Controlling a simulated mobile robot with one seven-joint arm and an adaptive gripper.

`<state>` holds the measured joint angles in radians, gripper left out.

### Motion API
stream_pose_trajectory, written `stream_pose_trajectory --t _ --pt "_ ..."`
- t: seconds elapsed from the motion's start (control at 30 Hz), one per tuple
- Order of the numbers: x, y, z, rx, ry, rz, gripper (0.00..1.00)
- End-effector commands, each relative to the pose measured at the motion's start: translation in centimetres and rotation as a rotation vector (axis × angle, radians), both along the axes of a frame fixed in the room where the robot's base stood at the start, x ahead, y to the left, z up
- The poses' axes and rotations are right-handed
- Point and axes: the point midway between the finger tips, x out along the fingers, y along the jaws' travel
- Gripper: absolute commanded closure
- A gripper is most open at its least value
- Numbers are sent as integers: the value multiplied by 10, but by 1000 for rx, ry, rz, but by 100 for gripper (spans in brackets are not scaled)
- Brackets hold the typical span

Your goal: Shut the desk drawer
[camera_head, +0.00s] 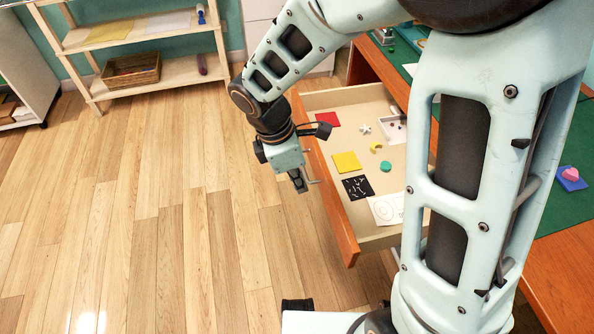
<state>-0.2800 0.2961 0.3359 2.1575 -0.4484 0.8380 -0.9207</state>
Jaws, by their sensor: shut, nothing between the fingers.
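The desk drawer (318,179) is pulled out from the wooden desk (372,68), with its orange-brown front facing left. Inside it lie flat red, yellow and black squares, a white sheet and small coloured pieces. My gripper (302,187) is shut and empty, pointing down just left of the drawer front. It is close to the front's outer face; I cannot tell whether they touch. My arm hides the drawer's right part and much of the desk.
A wooden shelf (140,41) with a wicker basket (131,71) stands at the back left. A white cabinet (22,62) is at the far left. The green desk mat (560,222) holds a blue and pink item (571,176). The wooden floor left of the drawer is clear.

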Motion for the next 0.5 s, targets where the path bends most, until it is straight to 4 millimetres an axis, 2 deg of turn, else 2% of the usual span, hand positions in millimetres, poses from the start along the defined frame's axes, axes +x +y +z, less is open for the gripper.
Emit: stream_pose_trajectory --t 0.03,0.13,0.3,0.5 --pt "0 -3 -16 -1 5 -1 100" --pt "1 -8 -35 -1 3 -2 100" --pt "9 -32 -32 0 -1 -5 100" --pt "13 -45 -31 1 -1 -2 100"
